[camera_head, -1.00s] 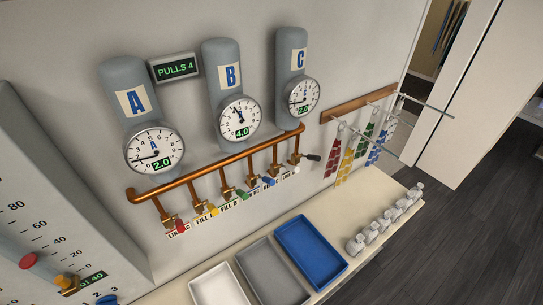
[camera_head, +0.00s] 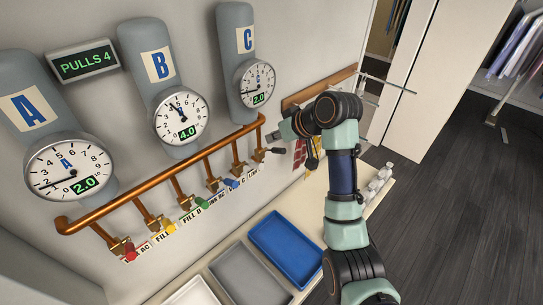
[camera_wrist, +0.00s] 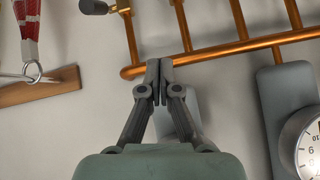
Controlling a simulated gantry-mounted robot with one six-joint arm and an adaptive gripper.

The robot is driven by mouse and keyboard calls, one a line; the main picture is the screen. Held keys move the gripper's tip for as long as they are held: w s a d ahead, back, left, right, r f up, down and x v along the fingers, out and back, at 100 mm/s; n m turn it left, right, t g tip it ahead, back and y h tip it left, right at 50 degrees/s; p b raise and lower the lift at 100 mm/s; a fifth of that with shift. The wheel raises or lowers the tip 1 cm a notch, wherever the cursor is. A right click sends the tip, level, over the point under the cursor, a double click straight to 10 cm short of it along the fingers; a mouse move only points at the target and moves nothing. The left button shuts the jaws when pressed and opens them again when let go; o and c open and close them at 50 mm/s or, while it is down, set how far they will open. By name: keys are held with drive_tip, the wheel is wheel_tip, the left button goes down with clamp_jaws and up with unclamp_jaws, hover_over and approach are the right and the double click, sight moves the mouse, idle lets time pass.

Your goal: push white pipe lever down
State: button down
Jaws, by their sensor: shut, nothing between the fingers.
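The white pipe lever (camera_head: 258,166) is a small light tip low on the copper pipe (camera_head: 170,179), between the blue lever (camera_head: 231,184) and a dark-handled lever (camera_head: 277,150). It is small in the head view, and I cannot make it out in the wrist view. My gripper (camera_head: 272,136) is at the pipe's right end, above the white lever and apart from it. In the wrist view my gripper (camera_wrist: 160,68) is shut and empty, its fingertips overlapping the end of the copper pipe (camera_wrist: 185,58). The dark handle (camera_wrist: 94,7) shows at the top edge.
Red (camera_head: 129,250), yellow (camera_head: 168,228) and green (camera_head: 203,205) levers hang further left. Gauges A, B and C read 2.0, 4.0 and 2.0; a display (camera_head: 84,62) reads PULLS 4. A blue tray (camera_head: 287,274) is below. A wooden rail (camera_wrist: 40,88) with tags is beside the pipe.

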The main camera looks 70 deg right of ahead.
drive_tip(key=shift+w, duration=0.1)
drive_tip(key=p, duration=0.2)
hover_over(252, 166)
drive_tip(key=s+d, duration=0.1)
drive_tip(key=d, duration=0.1)
wheel_tip(252, 166, down, 6)
drive_tip(key=f, duration=0.2)
drive_tip(key=f+p, duration=0.1)
drive_tip(key=shift+s+a+f, duration=0.2)
drive_tip(key=shift+s+a, duration=0.15)
drive_tip(key=shift+s+a+f, duration=0.15)
drive_tip(key=shift+s+f, duration=0.05)
drive_tip(key=shift+f, duration=0.25)
